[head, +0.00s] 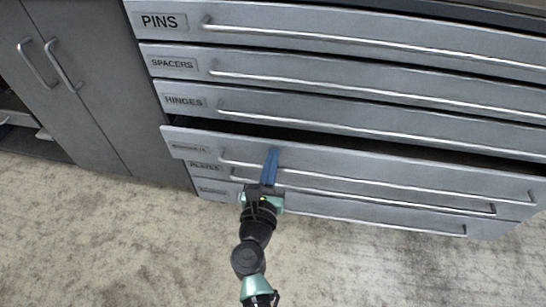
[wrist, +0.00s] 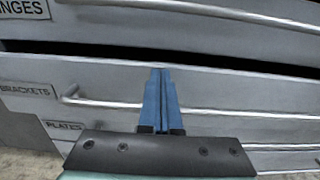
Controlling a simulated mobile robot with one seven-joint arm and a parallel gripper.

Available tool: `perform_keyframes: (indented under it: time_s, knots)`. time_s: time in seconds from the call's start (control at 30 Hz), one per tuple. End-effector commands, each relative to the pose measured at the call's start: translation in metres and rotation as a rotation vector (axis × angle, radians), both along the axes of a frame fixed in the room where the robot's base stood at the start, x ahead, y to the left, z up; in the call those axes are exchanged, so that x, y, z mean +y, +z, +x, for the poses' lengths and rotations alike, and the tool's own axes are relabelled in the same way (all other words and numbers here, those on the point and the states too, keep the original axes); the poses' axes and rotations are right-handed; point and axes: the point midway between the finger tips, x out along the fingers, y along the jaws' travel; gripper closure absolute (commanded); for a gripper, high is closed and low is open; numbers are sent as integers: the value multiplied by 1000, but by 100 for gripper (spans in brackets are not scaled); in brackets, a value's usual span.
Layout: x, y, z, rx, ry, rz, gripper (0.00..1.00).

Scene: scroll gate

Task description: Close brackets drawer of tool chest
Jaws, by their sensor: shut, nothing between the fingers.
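The brackets drawer (head: 345,164) of the grey tool chest stands partly open, with a dark gap above its front edge. Its label reads "BRACKETS" in the wrist view (wrist: 26,90), and its long bar handle (wrist: 225,112) runs across the front. My gripper (head: 272,154) has blue fingers that are shut and empty. The fingertips are in front of the drawer face, near the left part of the handle and overlapping it in the picture. They also show in the wrist view (wrist: 160,72). I cannot tell whether they touch the drawer.
The pins drawer (head: 350,25), spacers drawer (head: 350,72) and hinges drawer (head: 350,108) above look closed. The plates drawer (wrist: 62,126) and another drawer are below. A grey cabinet (head: 95,100) with two handles stands at left. The floor (head: 120,240) in front is clear.

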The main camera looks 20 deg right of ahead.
Motion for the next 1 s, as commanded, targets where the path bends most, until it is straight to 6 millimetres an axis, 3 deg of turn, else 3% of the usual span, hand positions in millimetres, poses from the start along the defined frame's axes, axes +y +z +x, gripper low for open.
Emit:
perform_keyframes:
  time_s: [0.53, 0.83, 1.0]
  knots:
    - [-7, 0, 11, 0, 0, 0, 100]
    - [-28, -1, 45, -2, -3, -1, 100]
    - [-32, 1, 53, -1, 1, 0, 100]
